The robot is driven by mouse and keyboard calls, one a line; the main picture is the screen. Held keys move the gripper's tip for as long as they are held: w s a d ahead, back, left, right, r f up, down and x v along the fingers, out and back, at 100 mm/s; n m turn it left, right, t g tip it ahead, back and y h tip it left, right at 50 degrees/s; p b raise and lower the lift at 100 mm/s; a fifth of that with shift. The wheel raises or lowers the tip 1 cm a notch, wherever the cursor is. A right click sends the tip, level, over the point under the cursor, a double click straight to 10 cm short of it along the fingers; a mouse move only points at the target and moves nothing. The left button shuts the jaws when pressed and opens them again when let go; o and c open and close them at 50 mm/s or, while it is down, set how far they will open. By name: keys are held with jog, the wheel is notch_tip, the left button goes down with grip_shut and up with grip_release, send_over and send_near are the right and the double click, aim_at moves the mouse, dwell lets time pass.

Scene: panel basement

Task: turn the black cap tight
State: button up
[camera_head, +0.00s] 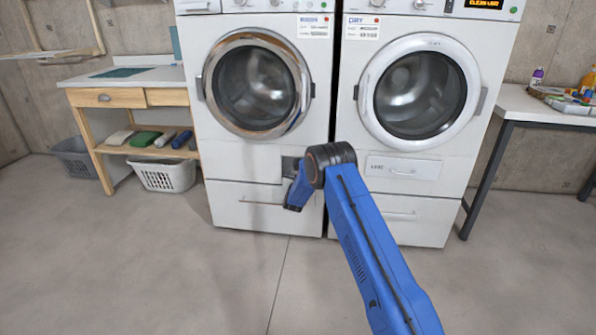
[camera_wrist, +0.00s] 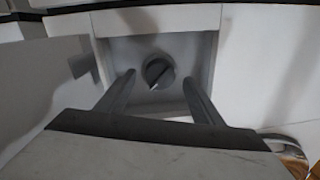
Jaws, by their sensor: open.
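The black cap (camera_wrist: 158,72) shows in the wrist view as a dark round knob with a raised diagonal grip ridge. It sits in a pale square recess (camera_wrist: 200,50) low on the front of the left machine. My gripper (camera_wrist: 158,80) is open, with one finger on each side of the cap in the picture. I cannot tell whether the fingers touch it or how deep they reach. In the head view my blue arm ends in front of the dark recess opening (camera_head: 289,166), and the cap is hidden there.
The left washer (camera_head: 225,158) and the right dryer (camera_head: 455,155) stand side by side. A wooden bench (camera_head: 110,97) with a white basket (camera_head: 165,175) is at left, a table (camera_head: 520,105) with bottles at right. The floor in front is clear.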

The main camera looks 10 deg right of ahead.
jog(key=shift+x, duration=1.45)
jog(key=c, duration=1)
jog(key=shift+c, duration=0.2)
